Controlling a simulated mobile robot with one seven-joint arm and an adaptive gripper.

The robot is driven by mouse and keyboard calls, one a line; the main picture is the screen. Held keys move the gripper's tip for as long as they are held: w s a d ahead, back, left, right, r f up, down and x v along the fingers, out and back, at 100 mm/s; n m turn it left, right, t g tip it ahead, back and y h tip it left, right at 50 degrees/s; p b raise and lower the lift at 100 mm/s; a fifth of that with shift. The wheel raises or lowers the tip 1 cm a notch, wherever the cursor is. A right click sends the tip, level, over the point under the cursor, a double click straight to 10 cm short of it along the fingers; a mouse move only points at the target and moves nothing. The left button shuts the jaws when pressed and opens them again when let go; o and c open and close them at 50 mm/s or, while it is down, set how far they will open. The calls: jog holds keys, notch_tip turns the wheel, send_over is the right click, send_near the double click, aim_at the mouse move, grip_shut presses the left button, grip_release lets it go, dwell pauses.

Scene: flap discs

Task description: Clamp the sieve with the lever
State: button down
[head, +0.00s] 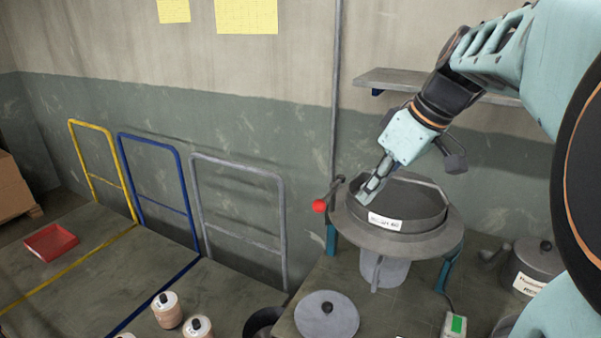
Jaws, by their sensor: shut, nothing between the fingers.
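The sieve (425,209) is a dark round pan with a white label, sitting on a grey round plate (370,237) on a stand. The lever is a rod with a red ball knob (319,206) at the left of the plate, its knob pointing out to the lower left. My gripper (365,197) is shut and empty. It points down at the left rim of the sieve, to the right of the lever. I cannot tell whether it touches the rim. The gripper and arm hide part of the sieve's far left side.
A grey lid (327,320) with a black knob lies in front of the stand. A labelled pot (537,262) stands at the right. A green-lit box (455,326) is at the front. A shelf (400,82) is on the wall. Jars (167,312) and a red tray (51,243) are left.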

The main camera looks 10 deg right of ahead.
aim_at(331, 192)
jog(key=shift+w+d+r+n, duration=0.2)
jog(key=shift+d+r+n, duration=0.25)
jog(key=shift+d, duration=0.2)
jog(key=shift+f, duration=0.1)
jog(key=w+a+f+p, duration=0.1)
jog(key=w+a+f, duration=0.5)
jog(key=f, duration=0.2)
jog(key=shift+a+f, duration=0.1)
dwell(0.4)
